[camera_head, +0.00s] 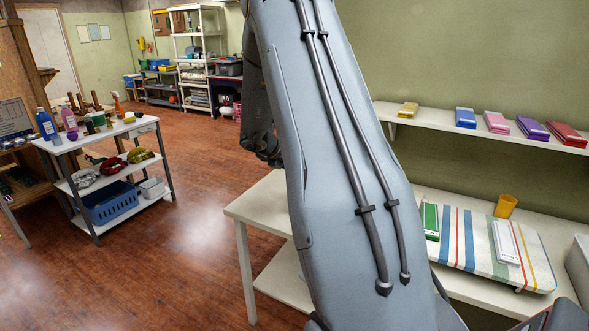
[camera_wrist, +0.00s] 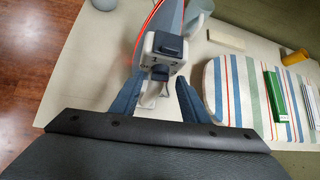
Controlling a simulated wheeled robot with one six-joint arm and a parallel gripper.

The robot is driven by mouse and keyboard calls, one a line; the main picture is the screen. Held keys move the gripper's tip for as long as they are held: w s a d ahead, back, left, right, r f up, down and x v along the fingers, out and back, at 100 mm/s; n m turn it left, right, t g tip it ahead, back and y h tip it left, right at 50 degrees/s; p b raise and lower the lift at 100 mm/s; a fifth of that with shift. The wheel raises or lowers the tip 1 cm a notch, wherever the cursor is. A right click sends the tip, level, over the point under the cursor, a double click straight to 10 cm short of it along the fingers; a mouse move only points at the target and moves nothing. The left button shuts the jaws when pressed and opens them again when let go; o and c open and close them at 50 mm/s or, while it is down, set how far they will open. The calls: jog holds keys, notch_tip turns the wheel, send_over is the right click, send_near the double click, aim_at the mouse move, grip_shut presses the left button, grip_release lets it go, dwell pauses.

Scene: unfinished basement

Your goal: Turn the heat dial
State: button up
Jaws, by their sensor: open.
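In the wrist view, a white and dark-blue appliance that looks like an iron (camera_wrist: 152,57) stands on the pale table (camera_wrist: 82,85), with a red cord curving near it. A dark-blue block-like part (camera_wrist: 169,45), possibly the heat dial, shows on its upper side; I cannot tell for sure. My gripper (camera_wrist: 158,80) is open, its two blue fingers apart on either side of the appliance's lower part. I cannot tell whether they touch it. In the head view my arm hides the appliance and the gripper.
A striped board (camera_head: 466,245) lies right on the table, carrying a green item (camera_head: 431,221) and a white item (camera_head: 507,242). An orange cup (camera_head: 506,206) stands behind it. A wall shelf (camera_head: 460,130) is above.

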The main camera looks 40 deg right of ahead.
jog(key=b+v, duration=0.2)
jog(key=v, duration=0.5)
jog(key=shift+a+r, duration=0.2)
jog(key=shift+r, duration=0.05)
jog(key=shift+s, duration=0.1)
